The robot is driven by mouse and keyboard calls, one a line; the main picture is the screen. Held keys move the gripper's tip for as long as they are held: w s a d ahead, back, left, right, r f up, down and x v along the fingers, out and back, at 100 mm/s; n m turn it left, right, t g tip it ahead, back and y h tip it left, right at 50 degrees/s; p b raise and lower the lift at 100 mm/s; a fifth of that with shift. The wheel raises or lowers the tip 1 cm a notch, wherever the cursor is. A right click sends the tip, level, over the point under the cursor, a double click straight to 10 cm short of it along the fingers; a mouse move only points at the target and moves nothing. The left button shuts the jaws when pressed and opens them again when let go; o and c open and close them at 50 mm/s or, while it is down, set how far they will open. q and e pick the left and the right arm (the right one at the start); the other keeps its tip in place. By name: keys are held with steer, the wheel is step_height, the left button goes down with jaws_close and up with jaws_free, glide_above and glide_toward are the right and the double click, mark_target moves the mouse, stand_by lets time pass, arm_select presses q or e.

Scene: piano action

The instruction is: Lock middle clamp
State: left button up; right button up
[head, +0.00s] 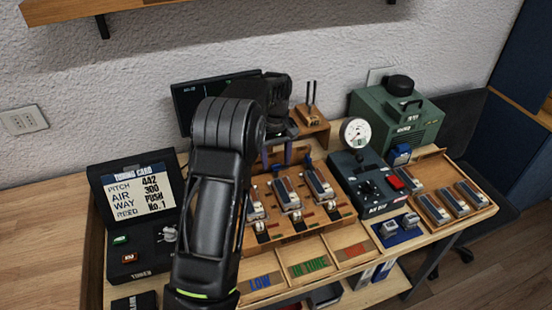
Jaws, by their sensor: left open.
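A wooden rack (285,232) in the middle of the table holds three slanted metal reed units side by side. The middle unit (286,193) lies between the left unit (255,207) and the right unit (319,184). A small light-coloured clamp part (295,215) sits at the front end of the middle unit. Whether it is locked is too small to tell. My left gripper (277,155) points down behind the upper end of the middle unit, open, with its two fingers apart and nothing visible between them. My left arm covers the rack's left side. My right gripper is out of view.
A tuning card box (138,195) stands left. A gauge box (368,180), a green machine (395,122) and a tray with several spare units (452,203) stand right. A dark screen (190,97) and a pronged wooden stand (311,125) are behind. Labelled trays (308,264) line the front.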

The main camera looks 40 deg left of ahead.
arm_select(q)
steer(key=shift+f, duration=0.35)
steer(key=shift+c, duration=0.5)
jaws_close()
